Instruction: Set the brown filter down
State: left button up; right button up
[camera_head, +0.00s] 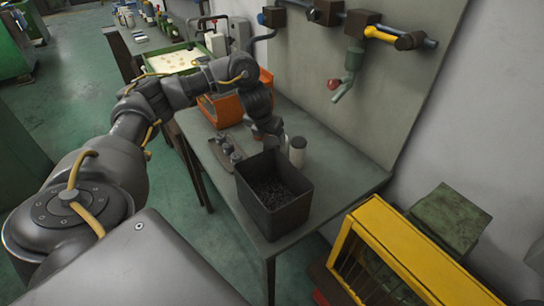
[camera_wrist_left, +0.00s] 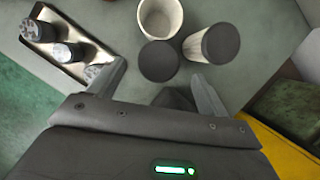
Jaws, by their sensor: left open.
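My left gripper (camera_wrist_left: 160,86) is open, with its two fingers spread in the left wrist view. In the head view the left gripper (camera_head: 268,130) is low over the table, behind the black bin. A round dark-topped cylinder (camera_wrist_left: 160,61) stands just beyond and between the fingertips, apart from both. Its side is hidden, so I cannot tell whether it is the brown filter. Beside it are a pale open-topped cup (camera_wrist_left: 160,18) and a pale cylinder with a dark top (camera_wrist_left: 210,44). A pale cylinder also shows in the head view (camera_head: 297,152). My right gripper is not in view.
A black bin (camera_head: 273,207) of small dark pieces stands at the table's front. A metal tray (camera_wrist_left: 71,69) with several small cylinders lies left of the gripper. An orange box (camera_head: 222,108) is farther back. A yellow frame (camera_head: 400,250) stands right of the table (camera_head: 335,170).

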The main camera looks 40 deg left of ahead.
aim_at(271, 140)
pick_arm(q)
jog(key=shift+f, duration=0.3)
jog(key=x, duration=0.4)
jog(key=shift+w+a+f+b, duration=0.15)
jog(key=shift+w+b, duration=0.2)
jog(key=shift+s, duration=0.1)
jog(key=shift+c, duration=0.9)
jog(key=c, duration=1.4)
jog(key=shift+r, duration=0.25)
